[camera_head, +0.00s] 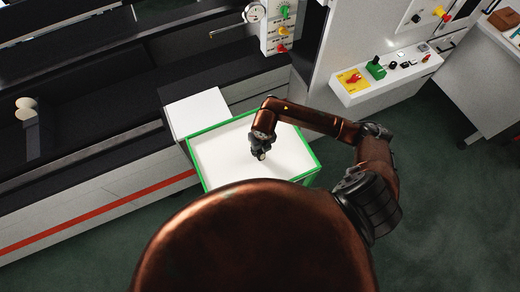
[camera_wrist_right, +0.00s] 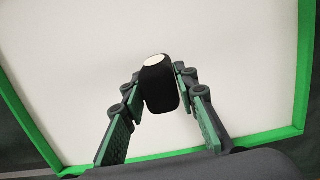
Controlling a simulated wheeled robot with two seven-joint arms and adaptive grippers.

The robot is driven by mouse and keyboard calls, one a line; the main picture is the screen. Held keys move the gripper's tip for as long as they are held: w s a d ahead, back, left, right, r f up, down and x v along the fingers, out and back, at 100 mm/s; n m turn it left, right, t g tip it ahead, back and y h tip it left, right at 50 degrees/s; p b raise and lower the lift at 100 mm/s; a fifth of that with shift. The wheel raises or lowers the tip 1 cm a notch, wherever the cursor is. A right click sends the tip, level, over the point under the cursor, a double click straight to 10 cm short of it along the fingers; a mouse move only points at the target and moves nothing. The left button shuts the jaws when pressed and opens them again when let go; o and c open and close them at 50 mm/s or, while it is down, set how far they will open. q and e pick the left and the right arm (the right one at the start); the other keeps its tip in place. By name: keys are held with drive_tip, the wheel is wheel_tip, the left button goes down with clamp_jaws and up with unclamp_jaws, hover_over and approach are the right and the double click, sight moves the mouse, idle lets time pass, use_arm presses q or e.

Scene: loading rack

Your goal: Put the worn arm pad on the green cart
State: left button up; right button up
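The green cart (camera_head: 220,157) is a white surface with a bright green rim, in the middle of the head view. Its white top (camera_wrist_right: 60,70) and green edges fill the right wrist view. My right gripper (camera_head: 260,153) is over the cart. In the right wrist view a dark, rounded block with a pale round end, seemingly the worn arm pad (camera_wrist_right: 160,92), sits between the fingertips, which touch both its sides. I cannot tell whether the pad touches the cart. My left gripper is not in view.
A white block (camera_head: 197,110) adjoins the cart's far left side. Beyond lies a dark machine bed with pale round pads (camera_head: 27,108) at the left. A control panel (camera_head: 385,75) with buttons stands to the right. Green floor is free at the right.

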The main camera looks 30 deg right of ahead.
drive_tip(key=o, duration=0.4)
drive_tip(key=shift+c, duration=0.2)
drive_tip(key=shift+r, duration=0.1)
drive_tip(key=shift+r, duration=0.25)
drive_tip(key=r, duration=0.3)
drive_tip(key=s+r+b, duration=0.1)
drive_tip(key=r, duration=0.3)
drive_tip(key=r+b, duration=0.1)
drive_tip(key=r, duration=0.3)
drive_tip(key=shift+s+r, duration=0.25)
